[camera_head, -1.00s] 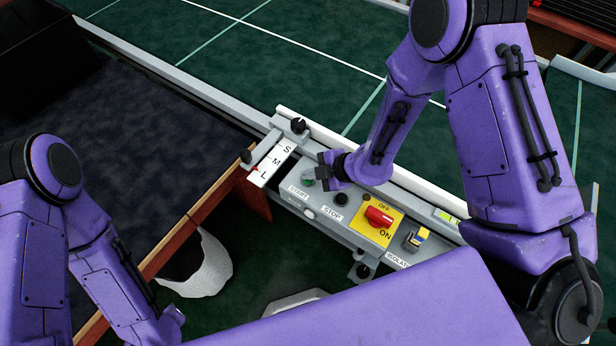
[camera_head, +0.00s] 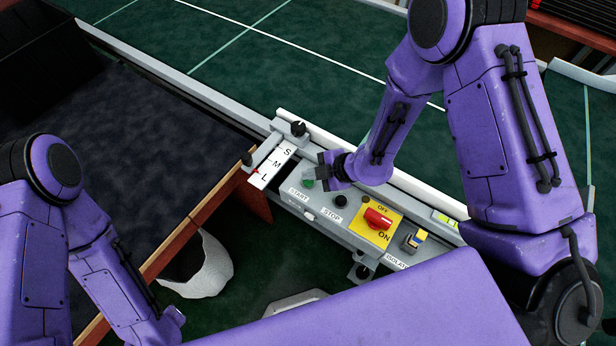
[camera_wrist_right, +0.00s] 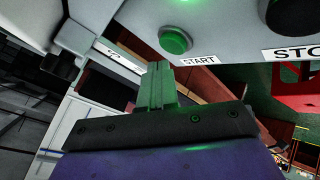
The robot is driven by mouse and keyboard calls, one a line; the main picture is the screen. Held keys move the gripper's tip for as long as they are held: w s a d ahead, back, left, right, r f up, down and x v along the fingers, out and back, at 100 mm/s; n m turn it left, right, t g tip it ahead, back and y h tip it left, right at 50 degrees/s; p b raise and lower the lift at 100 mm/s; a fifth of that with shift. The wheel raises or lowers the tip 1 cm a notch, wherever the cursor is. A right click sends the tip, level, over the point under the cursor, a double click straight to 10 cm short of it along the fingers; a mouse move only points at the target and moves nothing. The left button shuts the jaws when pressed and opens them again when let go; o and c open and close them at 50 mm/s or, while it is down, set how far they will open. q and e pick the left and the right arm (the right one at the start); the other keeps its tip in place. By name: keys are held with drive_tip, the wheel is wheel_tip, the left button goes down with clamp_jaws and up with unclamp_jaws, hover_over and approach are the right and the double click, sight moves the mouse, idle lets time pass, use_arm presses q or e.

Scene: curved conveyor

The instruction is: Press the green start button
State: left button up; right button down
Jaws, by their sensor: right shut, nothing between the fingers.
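The green start button (camera_head: 308,184) sits on the grey control box beside the START label. In the right wrist view the round green button (camera_wrist_right: 175,40) stands proud of the panel, with the START label to its right. My right gripper (camera_head: 323,168) is at the button, its fingers largely hidden by its own body in the head view. In the right wrist view its shut, empty fingers (camera_wrist_right: 157,80) appear just below and left of the button, lit green. I cannot tell for sure whether they touch. My left arm is at the lower left; its gripper does not show.
Along the box are a black STOP button (camera_head: 341,200), a red switch (camera_head: 378,217) on a yellow plate and an isolator (camera_head: 414,239). An S-M-L scale plate (camera_head: 272,165) lies to the left. The green belt (camera_head: 230,40) runs behind; a white bin (camera_head: 207,270) stands below.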

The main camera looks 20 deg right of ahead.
sight(311, 183)
wheel_tip(311, 183, up, 5)
drive_tip(key=p, duration=0.4)
idle(0.3)
idle(0.7)
